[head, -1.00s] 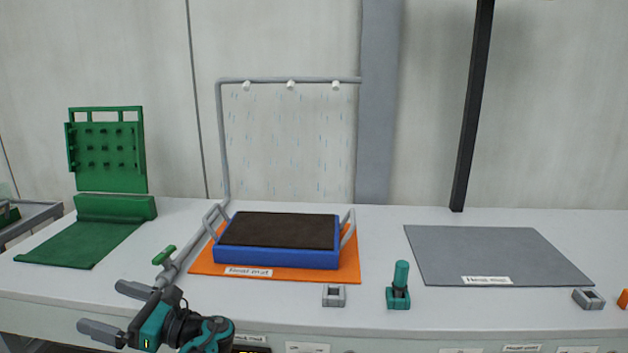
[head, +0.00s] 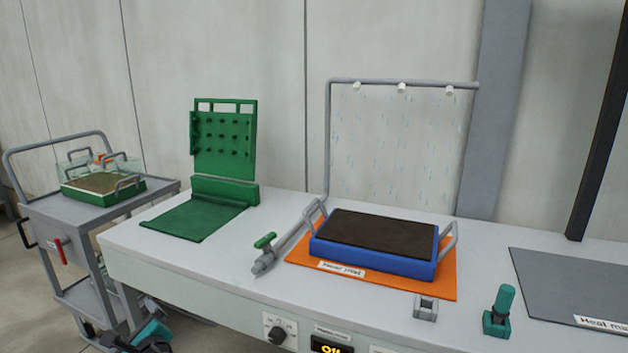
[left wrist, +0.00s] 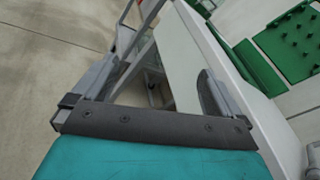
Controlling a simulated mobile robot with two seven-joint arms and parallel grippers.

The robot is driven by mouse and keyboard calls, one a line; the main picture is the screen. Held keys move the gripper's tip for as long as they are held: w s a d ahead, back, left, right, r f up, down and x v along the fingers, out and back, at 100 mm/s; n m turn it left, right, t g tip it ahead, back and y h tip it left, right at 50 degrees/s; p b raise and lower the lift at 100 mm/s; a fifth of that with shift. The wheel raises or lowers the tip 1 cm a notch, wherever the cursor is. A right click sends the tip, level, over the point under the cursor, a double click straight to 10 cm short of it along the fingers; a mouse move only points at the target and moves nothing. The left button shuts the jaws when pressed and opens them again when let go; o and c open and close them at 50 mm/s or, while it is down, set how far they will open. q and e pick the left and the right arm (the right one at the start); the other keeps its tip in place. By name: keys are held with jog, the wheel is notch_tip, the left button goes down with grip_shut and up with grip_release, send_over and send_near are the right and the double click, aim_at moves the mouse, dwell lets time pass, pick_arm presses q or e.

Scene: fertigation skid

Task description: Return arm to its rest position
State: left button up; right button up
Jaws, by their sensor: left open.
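My left gripper (head: 138,328) is low at the bottom left of the head view, below the bench's front edge and partly cut off by the frame. In the left wrist view its two grey fingers (left wrist: 157,80) stand apart with nothing between them. Beyond them are the bench edge and the floor. The green-handled valve (head: 265,241) on the grey pipe is up and to the right of the gripper, clear of it. My right gripper is not in view.
The white bench (head: 240,270) carries a green stand (head: 223,140), a blue tray (head: 370,257) on an orange mat (head: 447,288), and a teal-handled tool (head: 500,308). Water drops fall under the spray bar (head: 425,84).

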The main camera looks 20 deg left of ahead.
pick_arm(q)
jog(key=s+d+f+n+t+h, duration=0.1)
jog(key=s+d+f+n+h, duration=0.1)
jog(key=s+d+f+h, duration=0.3)
jog(key=d+f+n+h, duration=0.2)
jog(key=d+h, duration=0.1)
jog(key=d, duration=0.4)
jog(key=s+d+f+n+t+h, duration=0.1)
jog(key=s+d+f+h, duration=0.25)
jog(key=d, duration=0.25)
jog(key=s+d+r+n+h+p, duration=0.1)
jog(key=s+d+r+n, duration=0.1)
jog(key=d, duration=0.4)
jog(key=s+d+r+n+t+h+p, duration=0.1)
jog(key=d+r+n+h+p, duration=0.1)
jog(key=d+n, duration=0.3)
jog(key=s+d+r+n+h+p, duration=0.2)
jog(key=d+n, duration=0.1)
jog(key=d, duration=0.4)
jog(key=shift+s+d, duration=0.25)
jog(key=shift+s, duration=0.1)
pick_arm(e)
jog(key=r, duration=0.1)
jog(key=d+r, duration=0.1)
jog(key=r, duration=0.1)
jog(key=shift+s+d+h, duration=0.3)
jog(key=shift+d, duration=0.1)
